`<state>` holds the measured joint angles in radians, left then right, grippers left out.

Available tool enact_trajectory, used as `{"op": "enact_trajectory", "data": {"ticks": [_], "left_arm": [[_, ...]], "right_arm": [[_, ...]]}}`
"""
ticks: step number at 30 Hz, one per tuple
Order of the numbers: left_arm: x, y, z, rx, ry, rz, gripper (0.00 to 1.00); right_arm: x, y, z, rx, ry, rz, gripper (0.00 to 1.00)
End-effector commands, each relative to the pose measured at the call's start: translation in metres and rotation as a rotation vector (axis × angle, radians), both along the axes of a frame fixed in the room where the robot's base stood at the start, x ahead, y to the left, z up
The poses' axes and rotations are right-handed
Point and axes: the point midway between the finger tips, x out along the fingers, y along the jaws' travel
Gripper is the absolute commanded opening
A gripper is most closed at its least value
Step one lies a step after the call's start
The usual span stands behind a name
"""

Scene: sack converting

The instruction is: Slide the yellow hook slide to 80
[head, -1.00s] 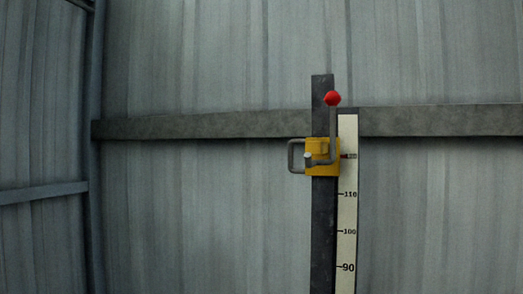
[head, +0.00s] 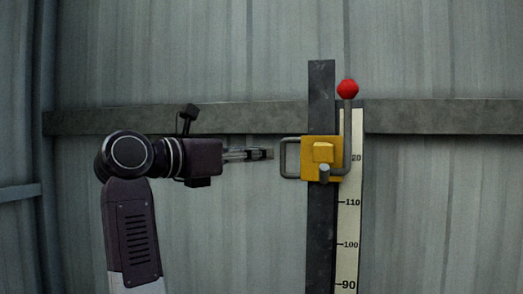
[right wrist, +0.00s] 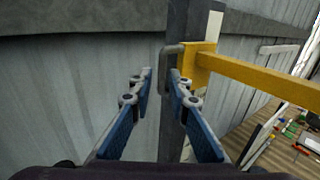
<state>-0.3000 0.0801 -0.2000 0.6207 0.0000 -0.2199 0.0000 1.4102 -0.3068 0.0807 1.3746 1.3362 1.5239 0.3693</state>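The yellow hook slide (head: 312,146) sits on a dark upright bar (head: 321,230), beside the scale mark whose visible digits read 20, above 110. A grey loop handle (head: 284,158) sticks out from its left side. A grey lever with a red knob (head: 347,89) stands upright at its right. My left gripper is not in view.
The white scale (head: 348,222) runs down the bar's right side, with 110, 100 and 90 legible. A horizontal beam (head: 440,116) crosses a corrugated metal wall (head: 440,210). In the right wrist view, a wooden surface with small coloured items (right wrist: 280,145) lies at lower right.

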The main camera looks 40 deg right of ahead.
Motion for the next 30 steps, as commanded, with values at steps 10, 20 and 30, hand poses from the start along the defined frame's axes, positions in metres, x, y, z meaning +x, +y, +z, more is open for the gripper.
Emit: {"op": "enact_trajectory", "data": {"ticks": [10, 20, 30], "left_arm": [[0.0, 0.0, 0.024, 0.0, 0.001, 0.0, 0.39], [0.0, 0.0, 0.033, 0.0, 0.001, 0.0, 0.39], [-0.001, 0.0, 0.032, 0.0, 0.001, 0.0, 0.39]], "right_arm": [[0.003, -0.05, 0.004, 0.0, -0.001, -0.005, 0.17], [0.006, -0.076, 0.001, -0.001, -0.001, -0.002, 0.17], [0.006, -0.076, 0.0, -0.001, 0.0, -0.002, 0.02]]}}
